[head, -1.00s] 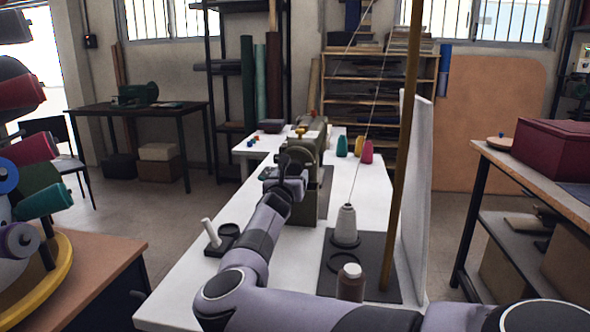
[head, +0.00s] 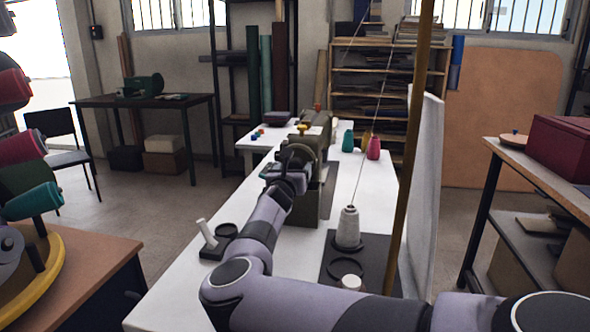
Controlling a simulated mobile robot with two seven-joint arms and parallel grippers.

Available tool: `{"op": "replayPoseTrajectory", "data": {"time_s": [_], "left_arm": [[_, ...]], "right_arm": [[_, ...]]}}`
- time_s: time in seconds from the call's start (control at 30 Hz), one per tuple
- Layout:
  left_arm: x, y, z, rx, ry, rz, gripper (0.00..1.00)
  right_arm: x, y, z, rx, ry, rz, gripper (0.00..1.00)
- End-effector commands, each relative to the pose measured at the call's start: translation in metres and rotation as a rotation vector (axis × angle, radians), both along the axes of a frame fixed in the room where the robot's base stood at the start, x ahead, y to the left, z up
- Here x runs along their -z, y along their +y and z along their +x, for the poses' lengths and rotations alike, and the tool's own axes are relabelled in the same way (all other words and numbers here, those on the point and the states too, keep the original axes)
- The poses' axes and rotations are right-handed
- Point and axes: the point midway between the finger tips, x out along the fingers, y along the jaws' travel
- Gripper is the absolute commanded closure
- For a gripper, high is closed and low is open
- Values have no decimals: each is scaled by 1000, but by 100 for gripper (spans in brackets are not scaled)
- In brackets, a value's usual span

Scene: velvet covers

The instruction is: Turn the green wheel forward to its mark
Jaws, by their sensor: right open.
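An olive-green sewing machine (head: 326,188) stands on the long white table (head: 185,292). A round wheel (head: 301,153) shows at its near end, partly covered by my right gripper. I cannot make out its mark or its exact colour. My right gripper (head: 286,168) is open in front of the wheel. Its fingertips are small and dark against the wheel, so I cannot tell whether they touch it. My left gripper is not in view.
A pale thread cone (head: 348,228) and a wooden post (head: 409,165) stand right of my right arm, before a white upright panel (head: 424,185). A small stand with a white peg (head: 207,233) lies left. A spool rack (head: 50,280) stands far left.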

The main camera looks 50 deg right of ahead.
Motion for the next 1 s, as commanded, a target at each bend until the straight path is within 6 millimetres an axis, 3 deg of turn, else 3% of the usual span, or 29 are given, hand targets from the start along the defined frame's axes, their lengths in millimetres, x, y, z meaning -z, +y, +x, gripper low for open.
{"op": "replayPoseTrajectory", "data": {"time_s": [0.3,0.5,1.0], "left_arm": [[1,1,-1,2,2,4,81],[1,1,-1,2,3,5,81],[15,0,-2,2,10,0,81]], "right_arm": [[0,0,0,0,0,0,26],[0,0,0,0,0,0,82],[3,0,0,0,-105,57,82]]}}
